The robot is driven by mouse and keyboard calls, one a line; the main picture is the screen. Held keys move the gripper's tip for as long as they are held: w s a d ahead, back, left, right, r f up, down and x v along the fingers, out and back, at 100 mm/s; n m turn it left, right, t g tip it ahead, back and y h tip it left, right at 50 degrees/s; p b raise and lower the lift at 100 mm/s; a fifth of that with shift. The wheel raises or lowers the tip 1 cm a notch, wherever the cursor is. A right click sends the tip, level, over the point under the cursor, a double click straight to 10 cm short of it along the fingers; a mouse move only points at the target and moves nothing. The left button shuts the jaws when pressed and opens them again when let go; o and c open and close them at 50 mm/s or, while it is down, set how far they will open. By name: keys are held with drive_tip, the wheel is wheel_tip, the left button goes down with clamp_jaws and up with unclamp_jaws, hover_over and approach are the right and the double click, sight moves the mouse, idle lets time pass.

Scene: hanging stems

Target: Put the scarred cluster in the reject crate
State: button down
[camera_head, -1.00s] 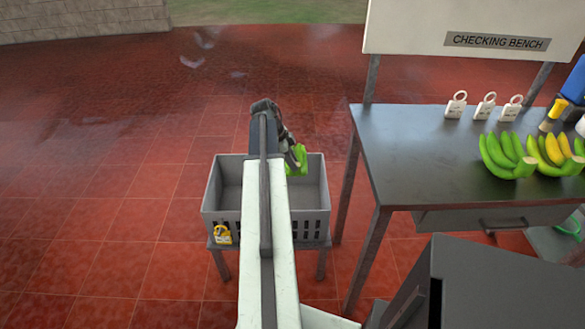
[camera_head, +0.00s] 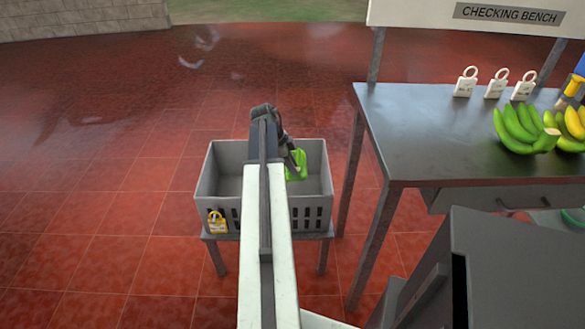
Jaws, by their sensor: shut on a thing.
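My gripper (camera_head: 292,158) is at the end of my arm, over the grey crate (camera_head: 319,215). It is shut on a green banana cluster (camera_head: 297,168), of which only a part shows beside the gripper. My arm hides the middle of the crate and much of the cluster. Whether the cluster touches the crate's floor I cannot tell, and no scar shows on it from here. The crate stands on a low stand and has a yellow tag (camera_head: 217,222) on its front. The visible left part of its inside looks empty.
The checking bench (camera_head: 430,135) stands to the right with a green cluster (camera_head: 522,130), a partly yellow cluster (camera_head: 571,125) and white tags (camera_head: 466,82) on it. A dark grey box-like body is at the lower right. The red tiled floor to the left is clear.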

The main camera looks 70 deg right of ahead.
wheel_tip(320, 180, down, 15)
drive_tip(key=b, duration=1.3)
drive_tip(key=shift+r+b, duration=0.2)
drive_tip(key=shift+b, duration=0.1)
drive_tip(key=shift+f+b, duration=0.4)
drive_tip(key=shift+b, duration=0.05)
drive_tip(key=c, duration=1.1)
unclamp_jaws()
drive_tip(key=shift+o, duration=0.2)
drive_tip(key=p+v, duration=0.7)
drive_tip(key=v, duration=0.1)
wheel_tip(320, 180, up, 17)
drive_tip(key=p, duration=1.7)
